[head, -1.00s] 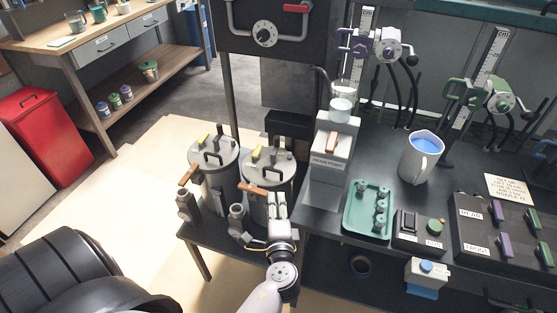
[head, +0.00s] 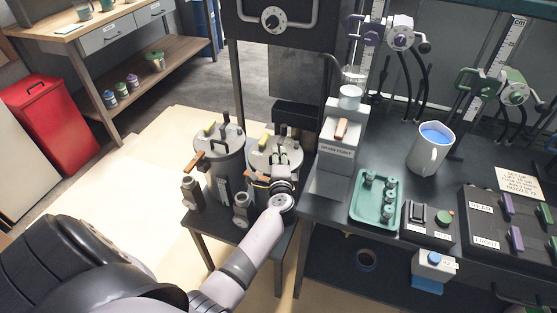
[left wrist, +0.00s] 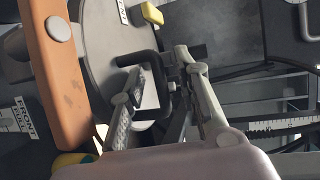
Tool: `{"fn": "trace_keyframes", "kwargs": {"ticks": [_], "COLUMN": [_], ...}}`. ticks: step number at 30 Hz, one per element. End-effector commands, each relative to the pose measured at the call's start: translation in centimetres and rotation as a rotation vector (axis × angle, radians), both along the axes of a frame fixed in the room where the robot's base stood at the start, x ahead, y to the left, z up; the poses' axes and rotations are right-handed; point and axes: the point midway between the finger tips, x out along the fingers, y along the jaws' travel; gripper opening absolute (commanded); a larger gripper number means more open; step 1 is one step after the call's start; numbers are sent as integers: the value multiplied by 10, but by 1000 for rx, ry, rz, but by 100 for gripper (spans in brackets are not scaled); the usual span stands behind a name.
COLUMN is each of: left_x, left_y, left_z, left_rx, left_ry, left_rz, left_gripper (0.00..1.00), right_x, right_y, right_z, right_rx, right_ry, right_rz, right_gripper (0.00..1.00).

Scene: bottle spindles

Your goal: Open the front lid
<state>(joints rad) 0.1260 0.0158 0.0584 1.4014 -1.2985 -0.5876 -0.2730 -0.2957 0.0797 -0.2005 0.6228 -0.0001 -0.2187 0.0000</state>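The front pot (head: 262,188) is a grey metal vessel on a low dark stand. Its round lid (head: 262,147) lies flat on it and carries a black bar handle, a yellow knob and an orange lever. My left gripper (head: 281,158) is over this lid, partly covering it. In the left wrist view, its fingers (left wrist: 163,68) are spread, with the black lid handle (left wrist: 150,58) between them, closer to the left finger. Whether they touch it is unclear. A "FRONT" label (left wrist: 20,122) and the orange lever (left wrist: 57,75) also show there. My right gripper is out of view.
A second lidded pot (head: 220,160) stands just left of the front pot. A dispenser (head: 338,150), green tray (head: 362,213) and white jug (head: 430,150) stand on the dark bench to the right. A dark panel with a dial (head: 273,45) rises behind the pots.

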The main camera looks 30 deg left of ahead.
Motion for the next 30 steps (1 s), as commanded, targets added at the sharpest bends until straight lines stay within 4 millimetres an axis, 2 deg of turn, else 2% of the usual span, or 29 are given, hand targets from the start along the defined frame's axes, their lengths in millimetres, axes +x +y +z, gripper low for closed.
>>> {"fn": "trace_keyframes", "kwargs": {"ticks": [9, 23, 30], "left_x": [3, 2, 2], "left_y": [2, 2, 2], "left_z": [0, 0, -1], "left_rx": [1, 1, 0], "left_ry": [1, 1, 0], "left_rz": [0, 0, 0], "left_gripper": [30, 0, 0], "right_x": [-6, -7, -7], "right_y": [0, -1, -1], "right_z": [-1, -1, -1], "right_rx": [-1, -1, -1], "right_ry": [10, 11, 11], "right_rz": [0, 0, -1], "right_gripper": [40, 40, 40]}}
